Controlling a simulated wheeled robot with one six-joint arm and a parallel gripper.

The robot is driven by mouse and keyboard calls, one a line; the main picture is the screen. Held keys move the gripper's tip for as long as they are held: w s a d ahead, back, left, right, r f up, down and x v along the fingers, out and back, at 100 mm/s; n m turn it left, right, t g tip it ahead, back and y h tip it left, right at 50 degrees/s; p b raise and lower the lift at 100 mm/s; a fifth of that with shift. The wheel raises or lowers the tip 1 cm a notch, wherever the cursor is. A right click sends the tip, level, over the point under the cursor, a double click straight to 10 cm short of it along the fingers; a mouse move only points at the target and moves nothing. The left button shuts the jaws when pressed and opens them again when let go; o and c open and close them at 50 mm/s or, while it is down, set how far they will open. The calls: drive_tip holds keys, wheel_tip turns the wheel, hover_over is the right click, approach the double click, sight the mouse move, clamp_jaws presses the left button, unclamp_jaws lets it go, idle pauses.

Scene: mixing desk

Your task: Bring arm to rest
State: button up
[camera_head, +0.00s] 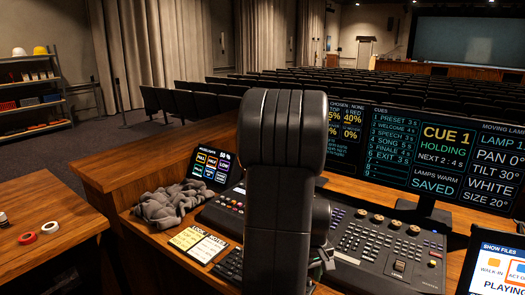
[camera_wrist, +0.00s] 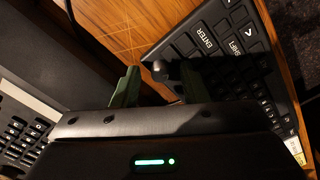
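My arm (camera_head: 285,150) stands bent in the middle of the head view, its thick dark upper part in front of the mixing desk. My gripper (camera_wrist: 158,78) shows in the wrist view with its two greenish fingers apart, over the desk top near a black keyboard (camera_wrist: 215,45). A small dark rounded thing shows between the fingers; I cannot tell what it is or whether they touch it. In the head view the gripper is mostly hidden behind the arm.
The mixing console (camera_head: 385,245) lies right of my arm, with cue monitors (camera_head: 440,150) behind it. A grey cloth (camera_head: 172,205), a small touch panel (camera_head: 210,167) and cue cards (camera_head: 198,243) lie left. Tape rolls (camera_head: 50,227) lie on the left wooden top.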

drive_tip(key=m, duration=0.7)
drive_tip(key=m+p, duration=0.1)
drive_tip(key=m, duration=0.5)
idle(0.7)
